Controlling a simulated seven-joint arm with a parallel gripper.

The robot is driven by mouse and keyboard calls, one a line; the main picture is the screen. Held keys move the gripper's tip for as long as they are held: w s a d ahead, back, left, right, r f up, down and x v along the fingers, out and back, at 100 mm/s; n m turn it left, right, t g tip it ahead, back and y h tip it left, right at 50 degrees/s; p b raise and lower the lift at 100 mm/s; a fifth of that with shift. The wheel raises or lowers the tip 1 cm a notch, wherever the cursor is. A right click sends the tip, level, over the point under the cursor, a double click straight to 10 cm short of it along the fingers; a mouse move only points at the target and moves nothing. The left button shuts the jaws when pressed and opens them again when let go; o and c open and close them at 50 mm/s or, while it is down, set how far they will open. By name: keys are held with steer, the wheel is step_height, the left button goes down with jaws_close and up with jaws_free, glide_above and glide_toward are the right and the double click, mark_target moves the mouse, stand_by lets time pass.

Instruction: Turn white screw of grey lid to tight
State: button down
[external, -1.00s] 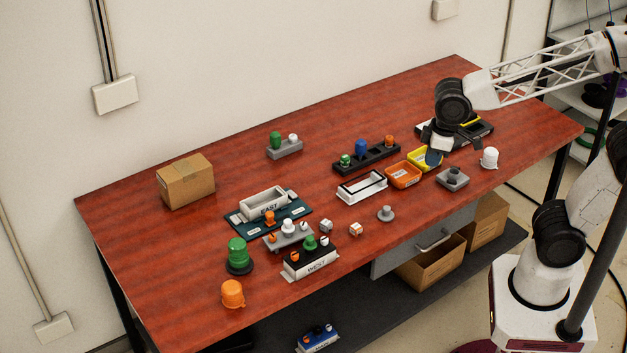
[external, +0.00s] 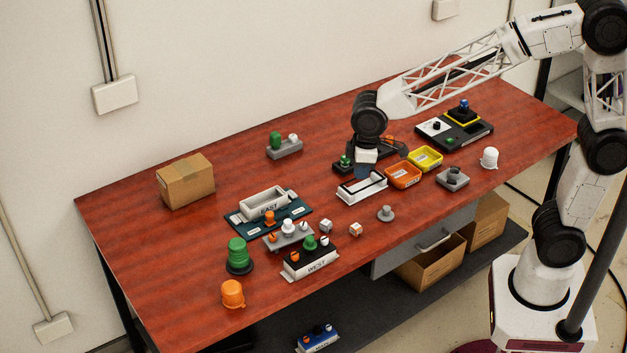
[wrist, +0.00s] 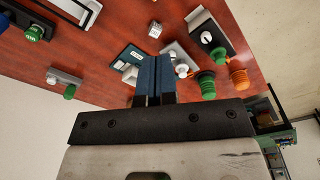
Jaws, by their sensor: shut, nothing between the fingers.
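The grey lid (external: 275,244) is a flat grey plate on the table, left of the middle, in front of the EAST box. It carries a white knob (external: 288,226), a small white screw (external: 304,227) at its right end and an orange screw (external: 268,238) at its left end. The white screw's exact angle is too small to read. My gripper (external: 366,165) is above the table, to the right of and behind the lid, apart from it. In the wrist view its blue fingers (wrist: 155,72) are shut and empty; the lid (wrist: 172,50) lies just beyond them.
The black WEST box (external: 311,262) stands close in front of the lid. The EAST box (external: 264,203) on its teal base is behind it. A green dome (external: 238,253) and an orange dome (external: 232,292) stand at the left.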

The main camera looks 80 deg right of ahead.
steer(key=w+a+f+n, duration=0.1)
steer(key=w+f, duration=0.9)
steer(key=w, duration=0.3)
steer(key=shift+a+g, duration=0.2)
steer(key=shift+g, duration=0.2)
steer(key=shift+w+f, duration=0.1)
steer(key=shift+f, duration=0.15)
